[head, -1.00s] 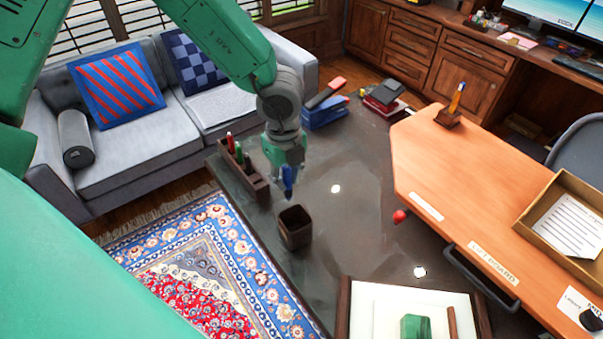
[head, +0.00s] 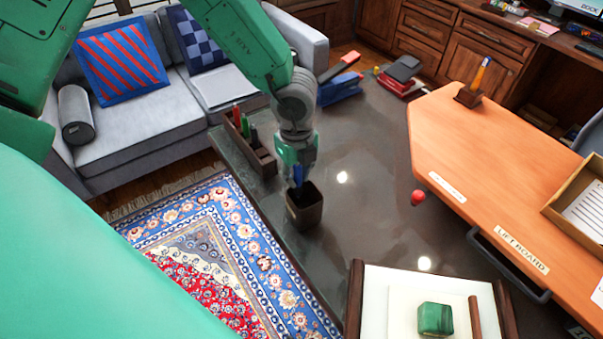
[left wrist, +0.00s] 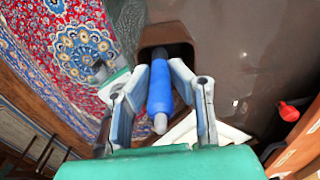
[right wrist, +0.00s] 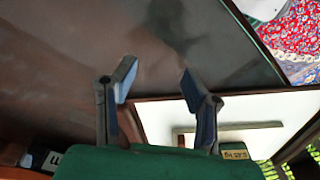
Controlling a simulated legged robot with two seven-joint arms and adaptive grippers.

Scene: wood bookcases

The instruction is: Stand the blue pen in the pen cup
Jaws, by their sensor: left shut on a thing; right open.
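The pen cup (head: 304,210), a dark brown square holder, stands upright on the dark glossy table; its open mouth shows in the left wrist view (left wrist: 150,37). My left gripper (head: 298,168) is shut on the blue pen (head: 298,177) directly above the cup. In the left wrist view the pen (left wrist: 160,92) lies between the fingers (left wrist: 160,72) and points into the cup's mouth. Its lower end is at the mouth; I cannot tell how far inside. My right gripper (right wrist: 158,72) is open and empty over the table, seen only in its wrist view.
A long brown holder (head: 264,163) with red and green items stands left of the cup. A blue stapler-like item (head: 340,89) and a red-black one (head: 400,78) sit behind. A framed white board (head: 378,305) lies in front.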

